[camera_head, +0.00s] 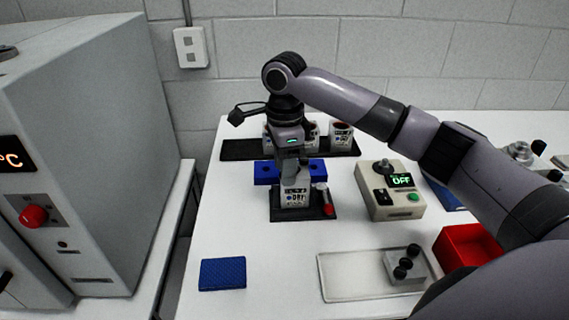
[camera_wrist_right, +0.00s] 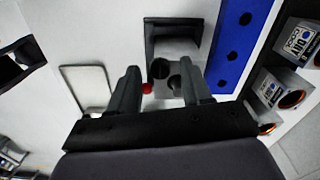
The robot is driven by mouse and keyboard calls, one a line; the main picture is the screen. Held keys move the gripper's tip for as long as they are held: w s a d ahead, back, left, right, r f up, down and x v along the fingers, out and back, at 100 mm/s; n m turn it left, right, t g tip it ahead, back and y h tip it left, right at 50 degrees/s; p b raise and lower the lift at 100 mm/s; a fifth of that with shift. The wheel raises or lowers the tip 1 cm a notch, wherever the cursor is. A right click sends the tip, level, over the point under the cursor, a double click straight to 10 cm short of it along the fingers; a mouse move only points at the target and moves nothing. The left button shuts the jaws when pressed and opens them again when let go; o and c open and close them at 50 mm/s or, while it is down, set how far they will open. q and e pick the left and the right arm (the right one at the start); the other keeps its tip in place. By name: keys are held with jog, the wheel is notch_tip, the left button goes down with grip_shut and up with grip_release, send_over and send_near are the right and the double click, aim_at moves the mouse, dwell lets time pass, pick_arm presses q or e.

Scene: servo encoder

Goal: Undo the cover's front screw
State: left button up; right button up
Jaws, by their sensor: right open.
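My right gripper (camera_head: 291,168) points down over a grey, labelled unit (camera_head: 295,196) in a black fixture (camera_head: 276,213). In the right wrist view my gripper (camera_wrist_right: 161,84) is open, with fingers spread. Two round parts of the unit (camera_wrist_right: 185,48) show between them, one dark (camera_wrist_right: 159,68) and one grey (camera_wrist_right: 174,82). I cannot tell which is the front screw, or whether a finger touches anything. A red-ended piece (camera_head: 327,209) stands at the fixture's right front corner. The gripper hides part of the unit in the head view. My left gripper is not in view.
A blue block with holes (camera_head: 265,172) lies close behind the fixture. A black tray (camera_head: 238,150) holds several labelled units. A box reading OFF (camera_head: 390,190) is to the right. A pale tray (camera_head: 340,280) carries a grey part with black knobs (camera_head: 403,265), beside a red bin (camera_head: 465,245).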

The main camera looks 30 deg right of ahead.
grip_shut()
jog(key=shift+n, duration=0.5)
jog(key=n, duration=1.1)
jog(key=shift+n, duration=1.9)
